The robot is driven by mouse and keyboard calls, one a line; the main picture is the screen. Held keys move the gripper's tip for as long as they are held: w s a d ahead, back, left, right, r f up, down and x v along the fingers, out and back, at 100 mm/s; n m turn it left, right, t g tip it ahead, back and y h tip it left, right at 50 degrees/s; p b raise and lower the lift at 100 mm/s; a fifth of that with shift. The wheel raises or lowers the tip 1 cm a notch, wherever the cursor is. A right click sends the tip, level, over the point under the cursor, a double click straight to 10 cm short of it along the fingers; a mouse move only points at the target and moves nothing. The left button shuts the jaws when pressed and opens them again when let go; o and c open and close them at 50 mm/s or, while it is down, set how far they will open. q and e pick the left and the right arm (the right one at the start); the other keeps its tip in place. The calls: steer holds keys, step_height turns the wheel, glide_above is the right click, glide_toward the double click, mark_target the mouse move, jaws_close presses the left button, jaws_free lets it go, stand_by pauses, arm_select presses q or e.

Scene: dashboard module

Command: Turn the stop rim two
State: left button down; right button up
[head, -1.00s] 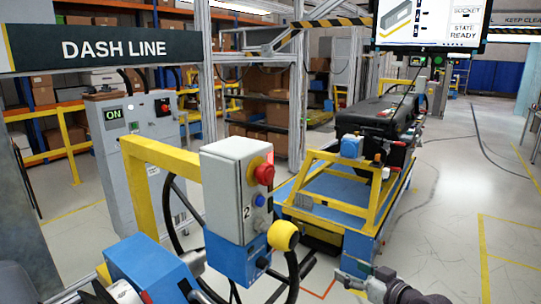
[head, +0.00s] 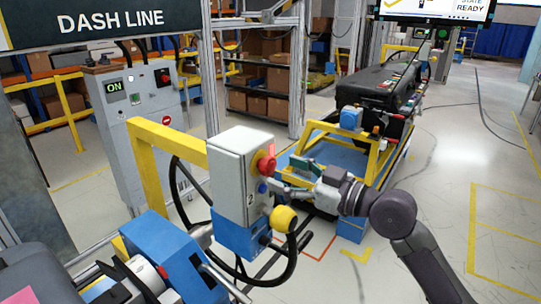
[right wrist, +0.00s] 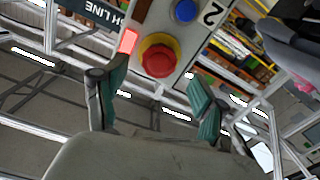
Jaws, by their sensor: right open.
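The red stop button (head: 266,164) sits on the upper right face of a grey control box (head: 228,170) marked 2. In the right wrist view the red stop knob (right wrist: 158,59) has a yellow collar around it, and a lit red lamp (right wrist: 128,42) is beside it. My right gripper (head: 293,175) is just right of the box, its fingers pointing at the box's button face. In the right wrist view the gripper (right wrist: 156,98) is open, its two teal-padded fingers spread apart, with the knob ahead of and between them, not touched.
A blue button (head: 262,188) is below the stop knob. A yellow ball (head: 283,218) and a black cable loop stand under it. A yellow post frame (head: 150,180) is behind the box. A blue cart (head: 345,205) with a dashboard stands behind my right gripper.

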mark_target(273, 168)
steer(key=p+x, duration=0.1)
steer(key=x, duration=0.2)
steer(key=shift+w+a, duration=0.25)
steer(key=shift+w, duration=0.05)
steer(key=shift+w+a, duration=0.15)
steer(key=shift+a, duration=0.2)
steer(key=shift+c, duration=0.2)
steer(key=shift+d, duration=0.1)
steer(key=c, duration=1.1)
